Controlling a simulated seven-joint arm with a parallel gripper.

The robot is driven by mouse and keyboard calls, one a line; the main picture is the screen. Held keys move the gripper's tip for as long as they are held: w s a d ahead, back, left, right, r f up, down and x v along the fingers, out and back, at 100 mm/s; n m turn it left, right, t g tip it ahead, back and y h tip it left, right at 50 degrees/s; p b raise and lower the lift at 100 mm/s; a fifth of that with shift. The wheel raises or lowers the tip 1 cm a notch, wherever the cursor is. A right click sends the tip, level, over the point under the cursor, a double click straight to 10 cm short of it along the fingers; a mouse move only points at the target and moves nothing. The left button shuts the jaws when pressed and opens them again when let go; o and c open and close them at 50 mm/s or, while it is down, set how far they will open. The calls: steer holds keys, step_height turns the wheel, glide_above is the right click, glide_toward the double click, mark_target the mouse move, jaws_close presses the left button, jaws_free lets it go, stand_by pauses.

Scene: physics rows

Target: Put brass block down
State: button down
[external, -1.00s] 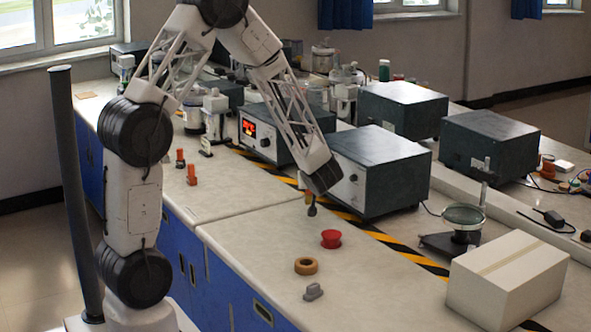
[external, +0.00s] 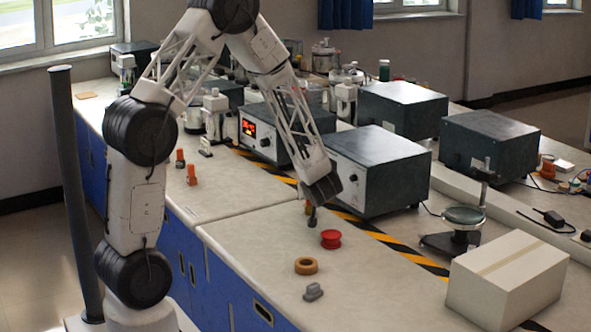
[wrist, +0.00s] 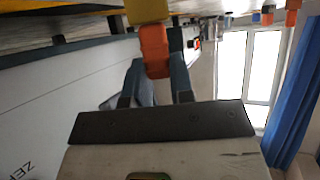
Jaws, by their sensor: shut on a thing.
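My gripper (wrist: 157,72) is shut on the brass block (wrist: 147,12). In the wrist view, an orange part (wrist: 154,48) lies between the fingers, with the brass-yellow part beyond it. I cannot tell whether these are one piece. In the external view, my gripper (external: 312,215) points down over the bench, left of the red spool-like piece. A small brass patch (external: 307,208) shows beside the fingers, mostly hidden by them. The gap below the block is hard to judge.
A red spool-like piece (external: 330,239), a tan ring (external: 306,266) and a small grey piece (external: 313,292) stand on the bench (external: 250,245). A dark instrument box (external: 376,170) stands close behind. A pale carton (external: 507,280) is at the right. The bench left of the ring is clear.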

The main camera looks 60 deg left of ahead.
steer(key=shift+f, duration=0.1)
steer(key=c, duration=1)
jaws_free()
steer(key=shift+r, duration=0.2)
steer(key=v, duration=1.2)
